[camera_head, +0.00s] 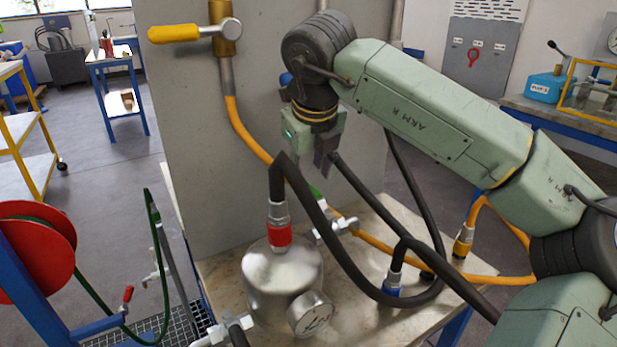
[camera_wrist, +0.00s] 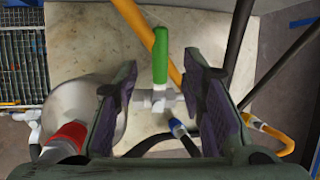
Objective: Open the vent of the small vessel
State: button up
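The small vessel (camera_head: 278,292) is a shiny metal cylinder standing on a pale stained bench top, with a round gauge (camera_head: 310,313) at its front. A small valve (camera_head: 338,228) with a green lever handle sits behind and right of the vessel top; the arm and hoses partly cover it. In the wrist view the green handle (camera_wrist: 160,55) points up the picture from its silver body, and the vessel (camera_wrist: 98,108) is at left. My gripper (camera_head: 325,160) is above the valve. In the wrist view its fingers (camera_wrist: 163,88) are apart, with the handle showing between them and no visible contact.
A red coupling (camera_head: 280,236) with a black hose rises from the vessel top. A blue fitting (camera_head: 391,285) and an orange hose (camera_head: 400,262) lie right of it. A grey panel (camera_head: 190,120) with a yellow-handled valve (camera_head: 175,33) stands behind. A red hose reel (camera_head: 35,250) is at left.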

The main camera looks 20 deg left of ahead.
aim_at(308, 186)
jog(key=x, duration=0.5)
jog(key=shift+p, duration=0.35)
jog(key=shift+r, duration=0.1)
grip_shut()
dwell(0.4)
